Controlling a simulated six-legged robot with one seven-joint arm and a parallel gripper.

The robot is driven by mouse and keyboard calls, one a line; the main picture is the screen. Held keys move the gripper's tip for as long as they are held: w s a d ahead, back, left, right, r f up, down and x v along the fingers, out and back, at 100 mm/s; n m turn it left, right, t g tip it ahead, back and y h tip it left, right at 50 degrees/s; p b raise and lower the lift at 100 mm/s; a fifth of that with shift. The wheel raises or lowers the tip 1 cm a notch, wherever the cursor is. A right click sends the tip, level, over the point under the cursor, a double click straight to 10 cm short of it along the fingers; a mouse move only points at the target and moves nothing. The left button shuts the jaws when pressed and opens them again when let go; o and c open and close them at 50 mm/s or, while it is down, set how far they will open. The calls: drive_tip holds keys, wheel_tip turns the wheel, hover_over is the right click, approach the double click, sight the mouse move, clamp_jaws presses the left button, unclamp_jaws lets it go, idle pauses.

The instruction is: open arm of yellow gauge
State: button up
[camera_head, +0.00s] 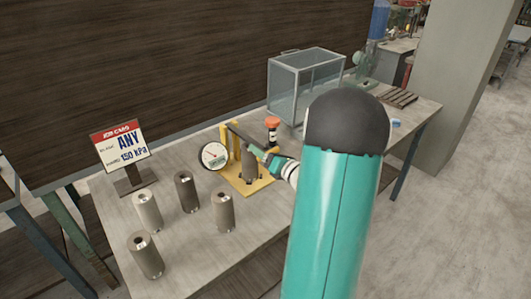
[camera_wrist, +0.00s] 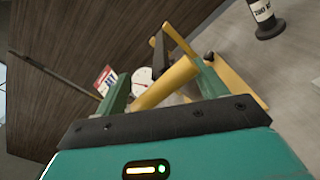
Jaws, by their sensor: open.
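The yellow gauge (camera_head: 248,181) stands on the grey table, with a yellow base plate, yellow uprights and a round white dial (camera_head: 213,155) at its left. A dark arm (camera_head: 243,135) slopes across its top; it also shows in the wrist view (camera_wrist: 158,52). A grey cylinder (camera_head: 249,166) stands on the base, partly hidden by my gripper. My gripper (camera_head: 262,153) is at the gauge's right side. In the wrist view, its green fingers are apart, with a yellow bar (camera_wrist: 166,84) of the gauge showing between them. I cannot tell whether they touch it.
Several grey cylinders (camera_head: 186,191) stand at the front left, near a job card (camera_head: 123,145) reading ANY, 150 kPa. An orange-topped item (camera_head: 272,128) stands behind the gauge. A clear box (camera_head: 303,82) and a dark slatted rack (camera_head: 397,97) are further back.

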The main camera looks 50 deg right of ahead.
drive_tip(key=shift+c, duration=0.2)
drive_tip(key=c, duration=1.1)
drive_tip(key=shift+w+r+g, duration=0.1)
drive_tip(key=shift+r+g, duration=0.2)
drive_tip(key=shift+r, duration=0.45)
drive_tip(key=shift+c, duration=0.2)
drive_tip(key=w+r+g, duration=0.1)
drive_tip(key=r, duration=0.5)
drive_tip(key=w+r+g, duration=0.1)
drive_tip(key=r, duration=0.2)
drive_tip(key=shift+w+d+g, duration=0.15)
drive_tip(key=shift+w+g, duration=0.15)
drive_tip(key=shift+g, duration=0.6)
drive_tip(key=w+r, duration=0.8)
drive_tip(key=shift+w+d+r, duration=0.1)
drive_tip(key=shift+w+d, duration=0.15)
drive_tip(key=shift+d, duration=0.15)
drive_tip(key=shift+w+d+r, duration=0.1)
drive_tip(key=shift+w+r, duration=0.25)
drive_tip(key=shift+w, duration=0.5)
drive_tip(key=shift+w+r, duration=0.15)
drive_tip(key=shift+w, duration=0.4)
